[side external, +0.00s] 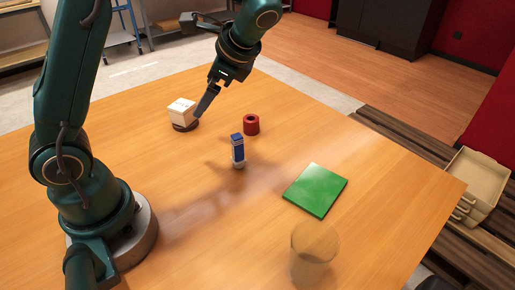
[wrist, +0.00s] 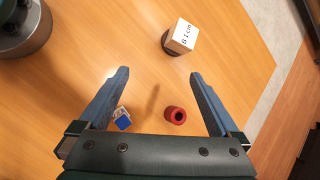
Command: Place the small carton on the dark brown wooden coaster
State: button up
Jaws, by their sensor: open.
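The carton (wrist: 182,36) also shows at the top of the wrist view and hides most of the coaster (wrist: 167,46). My gripper (side external: 204,104) is beside the carton, on its right in the side view. In the wrist view my gripper (wrist: 158,74) has its fingers spread wide with nothing between the tips, and the carton is beyond them. A small gap to the carton cannot be judged in the side view.
A blue and white upright object (side external: 238,151) and a red ring-shaped piece (side external: 251,125) stand mid-table. A green square plate (side external: 316,190) lies to the right, and a transparent cup (side external: 313,255) stands at the near edge. Beige trays (side external: 478,180) are off the table at right.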

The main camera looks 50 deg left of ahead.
jog(key=s+d+r+n+t+h, duration=0.2)
jog(key=s+d+n+t+h, duration=0.5)
jog(key=s+d+n, duration=0.2)
jog(key=shift+s+d, duration=0.8)
jog(key=shift+d, duration=0.35)
